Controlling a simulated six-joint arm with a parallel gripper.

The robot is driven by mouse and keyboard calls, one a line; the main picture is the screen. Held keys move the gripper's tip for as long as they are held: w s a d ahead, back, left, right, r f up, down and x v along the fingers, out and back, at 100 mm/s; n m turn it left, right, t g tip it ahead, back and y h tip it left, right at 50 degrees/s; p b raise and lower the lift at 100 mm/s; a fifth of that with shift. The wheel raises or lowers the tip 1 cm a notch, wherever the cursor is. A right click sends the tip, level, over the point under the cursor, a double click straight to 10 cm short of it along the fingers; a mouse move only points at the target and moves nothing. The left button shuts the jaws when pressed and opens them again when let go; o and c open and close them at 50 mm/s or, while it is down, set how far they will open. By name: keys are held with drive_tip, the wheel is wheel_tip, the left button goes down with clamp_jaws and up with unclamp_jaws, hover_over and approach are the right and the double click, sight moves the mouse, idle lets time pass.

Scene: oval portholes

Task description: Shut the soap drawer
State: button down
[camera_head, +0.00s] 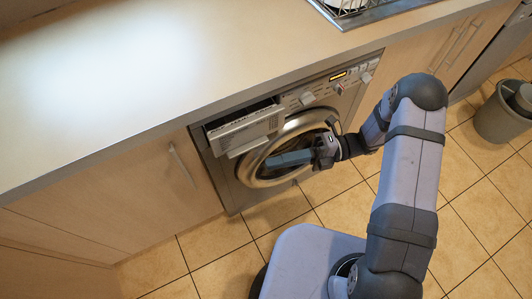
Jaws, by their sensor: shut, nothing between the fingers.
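The soap drawer (246,131) is at the upper left of the washing machine's front. It is pulled out and sticks out past the control panel, with its pale front facing the room. The washing machine (222,179) stands under the counter, its round door (301,129) to the right of and below the drawer. My gripper (268,161) is shut and empty, in front of the round door and pointing left. Its tip is just below and right of the drawer. I cannot tell whether the tip touches the door.
The counter (150,90) runs above the machine, with a sink (360,12) at the back right. A wooden cabinet (140,205) with a metal handle stands left of the machine. A grey bin (500,115) stands at the right. The tiled floor in front is mostly clear.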

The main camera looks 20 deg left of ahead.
drive_tip(key=v, duration=0.8)
drive_tip(key=s+a+r+m+p, duration=0.1)
drive_tip(key=s+a+r+p, duration=0.25)
drive_tip(key=r+p, duration=0.55)
drive_tip(key=s+a+r+p, duration=0.2)
drive_tip(key=a+r+p, duration=0.4)
drive_tip(key=r, duration=0.5)
drive_tip(key=s+a+r+m+p, duration=0.15)
drive_tip(key=a+r+p, duration=0.25)
drive_tip(key=r+p, duration=0.55)
drive_tip(key=d+f+m+t+h, duration=0.4)
drive_tip(key=f+m, duration=0.3)
drive_tip(key=f, duration=0.2)
drive_tip(key=d+f+m+t+h, duration=0.4)
drive_tip(key=d+f+m+t, duration=0.2)
drive_tip(key=f, duration=0.4)
drive_tip(key=shift+s+f+m, duration=0.2)
drive_tip(key=shift+s+m, duration=0.2)
drive_tip(key=shift+m, duration=0.05)
drive_tip(key=shift+f, duration=0.1)
